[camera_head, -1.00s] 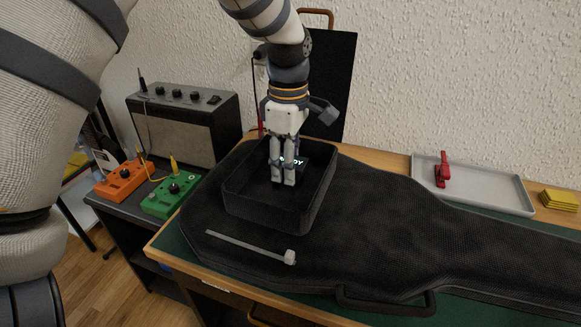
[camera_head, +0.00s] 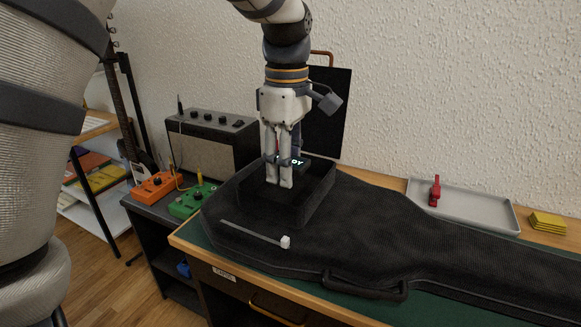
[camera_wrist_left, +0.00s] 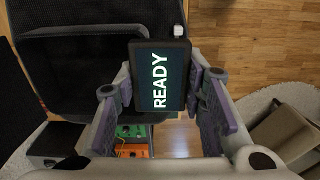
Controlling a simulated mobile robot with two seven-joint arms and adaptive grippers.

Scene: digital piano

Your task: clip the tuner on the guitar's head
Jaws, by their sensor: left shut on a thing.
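The tuner is a small black block with a lit screen reading READY (camera_wrist_left: 160,75); it also shows in the head view (camera_head: 293,162). My left gripper (camera_head: 280,184) points down and is shut on the tuner, which sits between its two fingers in the wrist view. Gripper and tuner are over the open black box-shaped compartment (camera_head: 318,205) on the guitar case; their exact height is hard to tell. The guitar (camera_head: 118,105) stands upright at the far left, its dark neck showing; its head is near the top edge and unclear. My right gripper is out of view.
The black case (camera_head: 400,235) covers most of the bench. A pale rod (camera_head: 250,232) lies on it. An amplifier (camera_head: 215,140), an orange pedal (camera_head: 153,187) and a green pedal (camera_head: 190,202) stand left. A grey tray (camera_head: 470,212) holds a red clamp-like thing (camera_head: 434,190).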

